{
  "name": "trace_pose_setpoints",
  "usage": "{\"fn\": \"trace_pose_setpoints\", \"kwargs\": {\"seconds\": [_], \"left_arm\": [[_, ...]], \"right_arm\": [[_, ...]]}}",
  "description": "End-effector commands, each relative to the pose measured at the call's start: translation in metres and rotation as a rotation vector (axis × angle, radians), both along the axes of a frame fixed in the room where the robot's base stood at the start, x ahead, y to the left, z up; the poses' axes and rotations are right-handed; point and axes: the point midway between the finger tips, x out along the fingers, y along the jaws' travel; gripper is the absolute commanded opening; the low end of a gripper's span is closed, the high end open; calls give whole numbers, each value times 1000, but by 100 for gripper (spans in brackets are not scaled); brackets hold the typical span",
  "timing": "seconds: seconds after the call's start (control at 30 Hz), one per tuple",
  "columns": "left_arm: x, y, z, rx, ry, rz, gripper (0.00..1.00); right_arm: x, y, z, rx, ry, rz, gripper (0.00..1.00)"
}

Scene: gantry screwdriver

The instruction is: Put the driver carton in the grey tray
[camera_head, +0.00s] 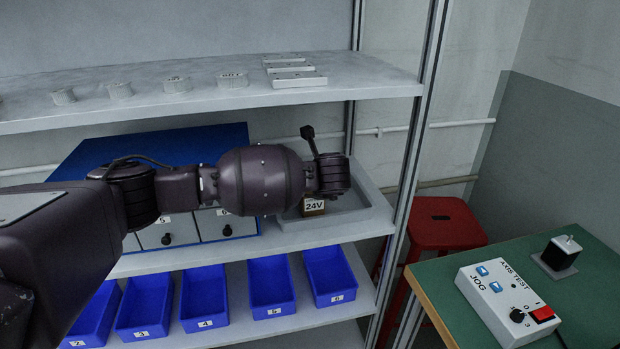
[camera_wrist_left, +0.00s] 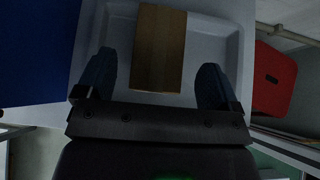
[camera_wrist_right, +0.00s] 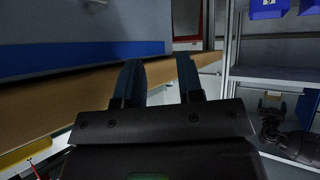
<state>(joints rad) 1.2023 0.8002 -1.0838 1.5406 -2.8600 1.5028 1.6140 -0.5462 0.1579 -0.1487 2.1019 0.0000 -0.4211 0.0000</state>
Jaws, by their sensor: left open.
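The driver carton (camera_head: 313,207), a small brown box with a 24V label, shows at the grey tray (camera_head: 372,214) on the middle shelf. In the left wrist view the carton (camera_wrist_left: 160,48) appears inside the walls of the tray (camera_wrist_left: 116,40). My left gripper (camera_wrist_left: 154,80) is open, one finger on each side of the carton, with visible gaps. In the head view my left wrist hides part of the carton and tray, and the fingers do not show. My right gripper (camera_wrist_right: 159,68) is open and empty, away from the shelf.
A blue drawer cabinet (camera_head: 215,142) stands left of the tray. Blue bins (camera_head: 270,285) line the shelf below, and small parts (camera_head: 232,79) sit above. A rack upright (camera_head: 408,165) stands right of the tray. A red stool (camera_head: 443,225) and green bench (camera_head: 590,270) are further right.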

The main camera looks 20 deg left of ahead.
Motion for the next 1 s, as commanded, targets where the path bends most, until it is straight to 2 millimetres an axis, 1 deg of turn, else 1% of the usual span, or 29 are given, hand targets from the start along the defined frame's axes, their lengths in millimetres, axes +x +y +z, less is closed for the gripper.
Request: {"fn": "trace_pose_setpoints", "kwargs": {"seconds": [0.03,0.3,0.5,0.73,0.8,0.87,0.97,1.0], "left_arm": [[-7,-5,12,-1,-6,-3,87],[-40,-27,36,-1,-3,-3,87],[-53,-36,45,0,-1,-1,87],[-56,-38,45,-1,1,0,87],[-57,-39,41,-6,13,-8,87],[-61,-43,32,-24,45,-28,87],[-75,-59,2,-92,149,-99,87],[-84,-68,-15,-133,205,-140,87]], "right_arm": [[0,0,5,-1,-6,-1,34],[-3,-1,6,2,-2,-7,34],[-3,1,8,10,-7,-14,34],[-3,2,8,14,-9,-17,34],[-3,2,8,13,-8,-17,34],[-3,2,8,13,-8,-17,34],[-3,1,8,11,-7,-14,34],[-4,1,8,9,-7,-13,34]]}}
